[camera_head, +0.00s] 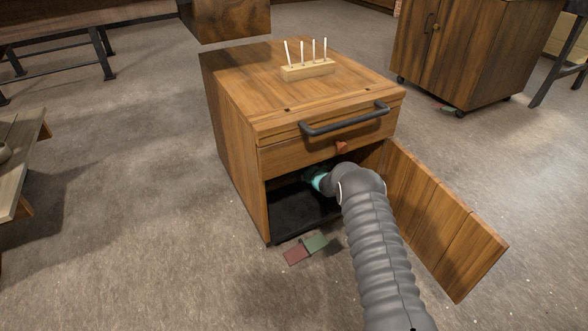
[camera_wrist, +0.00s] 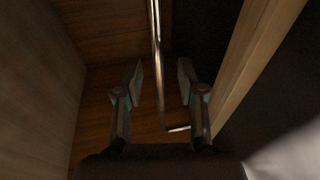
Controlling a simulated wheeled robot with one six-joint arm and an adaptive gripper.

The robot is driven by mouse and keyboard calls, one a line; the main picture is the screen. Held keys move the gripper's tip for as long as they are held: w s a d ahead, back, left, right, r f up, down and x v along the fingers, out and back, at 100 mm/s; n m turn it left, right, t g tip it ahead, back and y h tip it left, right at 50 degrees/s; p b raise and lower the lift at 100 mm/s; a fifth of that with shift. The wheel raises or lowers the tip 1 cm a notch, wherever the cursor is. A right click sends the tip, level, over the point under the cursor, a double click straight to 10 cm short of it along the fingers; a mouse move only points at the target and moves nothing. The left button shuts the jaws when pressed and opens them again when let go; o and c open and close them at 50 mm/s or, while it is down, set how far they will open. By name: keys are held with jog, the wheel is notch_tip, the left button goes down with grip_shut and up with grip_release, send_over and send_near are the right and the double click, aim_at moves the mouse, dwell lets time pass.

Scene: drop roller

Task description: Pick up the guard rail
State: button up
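A thin metal rod, which looks like the guard rail (camera_wrist: 157,55), shows in the wrist view. It runs down from the top edge and bends right near its lower end. My gripper (camera_wrist: 160,82) is open, with one finger on each side of the rod. Both fingers look apart from it, and the depth between them and the rod is hard to tell. In the head view my arm reaches into the lower compartment of the wooden cabinet (camera_head: 232,133). The fingers and the rod are hidden there.
The cabinet door (camera_head: 440,215) stands open to the right of my arm. A drawer with a dark handle (camera_head: 345,120) is above the opening. A wooden block with white sticks (camera_head: 307,69) stands on top. Red and green pieces (camera_head: 305,247) lie on the floor in front.

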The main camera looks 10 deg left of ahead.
jog(key=shift+w+a, duration=0.15)
jog(key=shift+w, duration=0.05)
grip_shut()
dwell(0.3)
